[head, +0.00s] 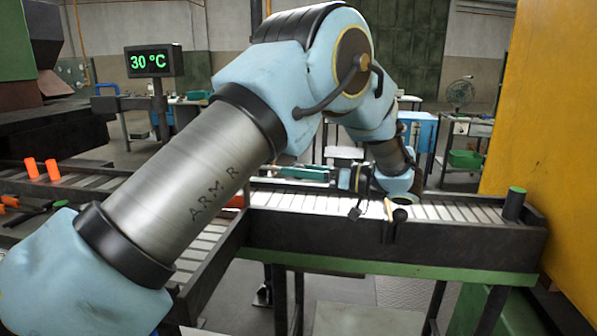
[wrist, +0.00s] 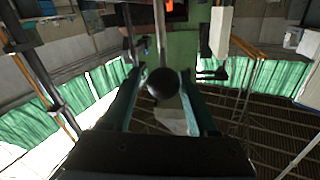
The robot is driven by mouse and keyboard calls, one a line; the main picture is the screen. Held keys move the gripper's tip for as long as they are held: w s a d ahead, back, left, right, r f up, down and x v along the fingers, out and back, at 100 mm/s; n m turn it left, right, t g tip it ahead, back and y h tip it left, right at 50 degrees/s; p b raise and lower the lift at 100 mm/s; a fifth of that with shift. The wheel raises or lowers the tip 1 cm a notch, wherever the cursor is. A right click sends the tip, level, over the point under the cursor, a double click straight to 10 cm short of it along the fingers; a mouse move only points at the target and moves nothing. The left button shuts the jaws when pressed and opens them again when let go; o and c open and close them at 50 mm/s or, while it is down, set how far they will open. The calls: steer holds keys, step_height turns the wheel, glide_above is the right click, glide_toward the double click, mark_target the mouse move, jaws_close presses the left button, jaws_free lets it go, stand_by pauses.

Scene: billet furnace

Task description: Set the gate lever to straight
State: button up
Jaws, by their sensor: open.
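My gripper (wrist: 160,78) is open. In the wrist view, a round black knob (wrist: 160,84) shows between its two teal fingers, with space on both sides; contact cannot be seen. In the head view, my gripper (head: 292,172) points left, low over the roller conveyor, partly behind my arm. A lever with a black ball knob (head: 400,215) and a pale tan piece beside it stands at the conveyor's near edge, right of the gripper. I cannot tell whether both knobs are the same. The gate itself is not clearly visible.
The roller conveyor (head: 470,212) ends at a dark green-topped post (head: 514,205), near a yellow wall (head: 545,130). A display (head: 154,61) reads 30 °C. My arm covers much of the middle.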

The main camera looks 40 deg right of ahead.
steer(key=shift+o, duration=0.8)
steer(key=shift+s, duration=0.1)
steer(key=shift+r, duration=0.1)
step_height(320, 180, up, 10)
steer(key=b, duration=0.3)
steer(key=shift+a, duration=0.1)
